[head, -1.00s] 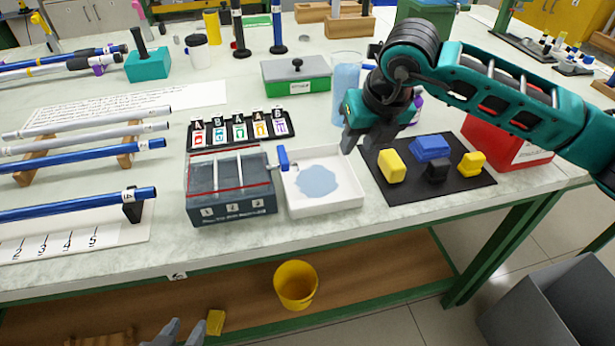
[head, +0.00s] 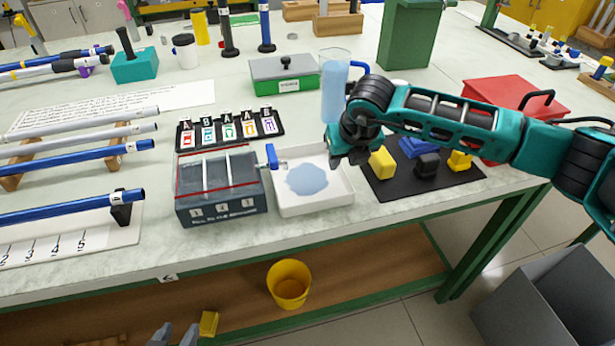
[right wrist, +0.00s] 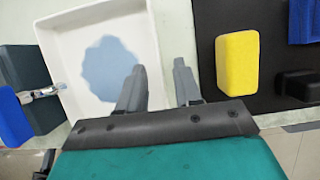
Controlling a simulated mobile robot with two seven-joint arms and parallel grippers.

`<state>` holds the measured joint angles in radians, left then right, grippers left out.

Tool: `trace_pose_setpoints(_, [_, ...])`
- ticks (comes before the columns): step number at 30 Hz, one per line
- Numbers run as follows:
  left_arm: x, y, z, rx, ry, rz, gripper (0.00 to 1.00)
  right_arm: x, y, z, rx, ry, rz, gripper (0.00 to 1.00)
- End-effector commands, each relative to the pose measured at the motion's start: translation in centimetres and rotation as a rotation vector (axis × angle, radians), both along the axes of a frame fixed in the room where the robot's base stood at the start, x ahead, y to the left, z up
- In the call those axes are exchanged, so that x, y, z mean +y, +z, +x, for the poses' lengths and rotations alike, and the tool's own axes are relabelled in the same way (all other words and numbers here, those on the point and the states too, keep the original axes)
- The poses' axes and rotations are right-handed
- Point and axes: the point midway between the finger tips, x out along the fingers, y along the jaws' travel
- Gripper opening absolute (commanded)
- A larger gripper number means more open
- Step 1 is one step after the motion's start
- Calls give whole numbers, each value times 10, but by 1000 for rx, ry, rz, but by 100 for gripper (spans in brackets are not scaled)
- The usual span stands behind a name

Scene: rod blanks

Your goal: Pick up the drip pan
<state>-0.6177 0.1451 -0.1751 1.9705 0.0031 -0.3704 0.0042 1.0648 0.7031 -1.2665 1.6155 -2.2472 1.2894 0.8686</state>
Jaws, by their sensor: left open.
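The drip pan (head: 287,208) is a shallow white square tray with a light blue puddle in it, on the bench right of the dark tank. My right gripper (head: 346,157) is at the pan's right side. In the right wrist view its two fingers (right wrist: 160,88) are apart, one over the pan's inside and one outside its right wall. The pan (right wrist: 60,45) also shows there; I cannot tell whether the fingers touch it. My left gripper (head: 174,338) is open, low at the bottom edge of the head view, far from the pan.
The dark tank (head: 222,208) with a blue-handled tap stands close left of the pan. A black mat (head: 405,190) with yellow, blue and black blocks lies to the right. A clear blue-filled jug (head: 334,95) stands behind. A yellow bucket (head: 289,287) sits on the lower shelf.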

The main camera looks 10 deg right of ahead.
Motion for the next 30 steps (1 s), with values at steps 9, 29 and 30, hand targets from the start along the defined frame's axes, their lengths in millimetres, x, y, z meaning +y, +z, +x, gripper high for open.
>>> trace_pose_setpoints(9, [0, 0, 1, -2, 0, 0, 43, 0, -14, 6, -1, 0, 0, 34])
trace_pose_setpoints(29, [-1, 0, 1, -3, -1, -1, 43, 0, -13, 6, -1, -1, 0, 0])
trace_pose_setpoints(30, [0, 0, 1, -3, -1, -1, 43, 0, -13, 6, -1, -1, 0, 0])
